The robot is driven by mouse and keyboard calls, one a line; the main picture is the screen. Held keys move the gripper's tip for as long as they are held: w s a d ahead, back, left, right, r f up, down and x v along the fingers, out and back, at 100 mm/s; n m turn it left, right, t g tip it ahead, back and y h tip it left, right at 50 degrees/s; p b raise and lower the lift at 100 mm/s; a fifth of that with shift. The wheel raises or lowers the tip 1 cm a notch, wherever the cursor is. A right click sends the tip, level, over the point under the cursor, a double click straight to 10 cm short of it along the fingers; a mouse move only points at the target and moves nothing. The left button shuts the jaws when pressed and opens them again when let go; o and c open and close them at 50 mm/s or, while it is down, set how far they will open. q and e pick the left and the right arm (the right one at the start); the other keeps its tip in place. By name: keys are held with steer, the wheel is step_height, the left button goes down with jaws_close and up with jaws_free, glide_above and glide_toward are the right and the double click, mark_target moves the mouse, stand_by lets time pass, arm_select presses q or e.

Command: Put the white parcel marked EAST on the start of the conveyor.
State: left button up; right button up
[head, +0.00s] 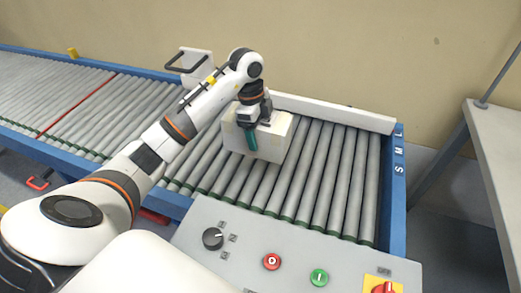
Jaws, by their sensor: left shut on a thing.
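A white parcel (274,137) is at the right end of the roller conveyor (330,170), low over or on the rollers; I cannot tell whether it touches them. No EAST marking can be read on it. My left gripper (251,132) points down at the parcel's left part and is shut on it, with one teal finger showing on its near face. The gripper and wrist hide part of the parcel's top. My right gripper is not in view.
A white rail (335,112) runs along the conveyor's back edge. A grey control panel (290,245) with a knob and buttons stands in front. A grey table (500,135) is at the right. Rollers right of the parcel are bare. A red line (78,104) crosses the rollers at left.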

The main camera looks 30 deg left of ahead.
arm_select(q)
steer(key=shift+f, duration=3.45)
steer(key=shift+f, duration=0.15)
steer(key=o, duration=1.3)
steer(key=shift+c, duration=0.2)
steer(key=r, duration=0.4)
steer(key=a+r, duration=0.1)
steer(key=r, duration=0.7)
steer(key=shift+s+a+r, duration=0.1)
steer(key=shift+s+a, duration=0.1)
steer(key=shift+a, duration=0.1)
